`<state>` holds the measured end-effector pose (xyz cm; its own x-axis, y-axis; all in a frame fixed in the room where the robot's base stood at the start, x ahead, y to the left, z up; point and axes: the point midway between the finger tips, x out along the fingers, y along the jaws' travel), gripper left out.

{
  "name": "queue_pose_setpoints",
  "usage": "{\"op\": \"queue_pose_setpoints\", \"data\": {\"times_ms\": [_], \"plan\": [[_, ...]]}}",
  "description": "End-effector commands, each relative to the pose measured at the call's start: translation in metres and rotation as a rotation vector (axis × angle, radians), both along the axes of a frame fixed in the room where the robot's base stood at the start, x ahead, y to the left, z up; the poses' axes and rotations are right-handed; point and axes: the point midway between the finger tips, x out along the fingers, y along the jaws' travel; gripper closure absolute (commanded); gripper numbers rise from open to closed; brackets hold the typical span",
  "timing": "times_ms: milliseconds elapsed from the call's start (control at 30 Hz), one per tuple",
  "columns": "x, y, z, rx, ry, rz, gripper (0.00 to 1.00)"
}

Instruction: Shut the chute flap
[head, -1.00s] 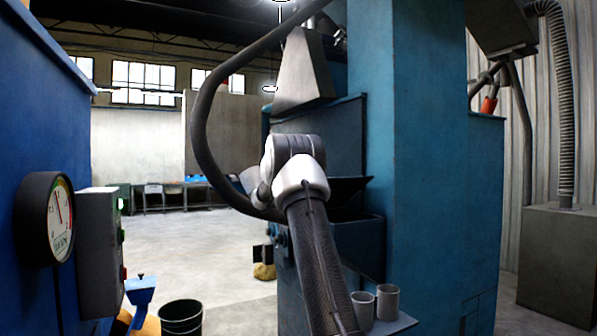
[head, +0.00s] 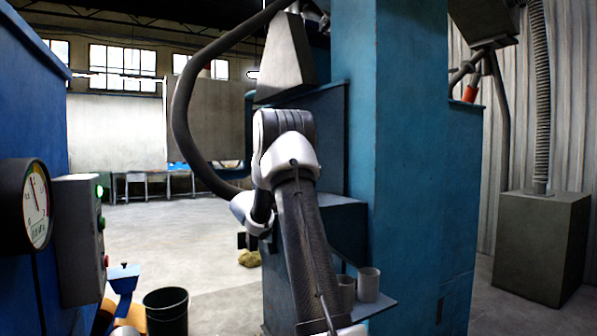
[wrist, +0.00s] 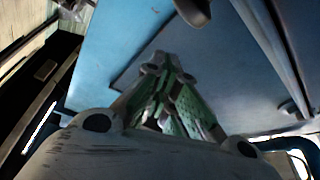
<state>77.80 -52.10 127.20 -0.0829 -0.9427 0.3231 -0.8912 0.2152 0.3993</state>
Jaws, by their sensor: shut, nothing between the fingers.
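The chute box (head: 345,238) is on the front of the blue machine, behind my arm in the head view. Its flap (head: 335,198) appears to lie down flat over the top of the box, and no dark opening shows there. My arm hides the left part of it. My gripper (head: 246,241) is left of the box, partly hidden by my wrist. In the wrist view my gripper (wrist: 165,68) is shut and empty, its green-padded fingers together in front of a flat blue surface (wrist: 220,85). I cannot tell whether the tips touch that surface.
Two grey cups (head: 368,285) stand on a small ledge below the box. A thick black hose (head: 181,120) curves down left of the machine. A gauge (head: 36,204) and a button box (head: 80,240) are at left, with a black bucket (head: 167,311) on the floor.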

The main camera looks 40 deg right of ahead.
Motion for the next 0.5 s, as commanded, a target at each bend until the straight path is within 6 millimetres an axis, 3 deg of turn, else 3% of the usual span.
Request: {"op": "queue_pose_setpoints", "data": {"times_ms": [200, 500], "plan": [[-0.008, 0.002, -0.021, 0.002, 0.002, 0.001, 1.0], [-0.013, 0.003, -0.034, 0.002, 0.002, 0.0, 1.0]]}}
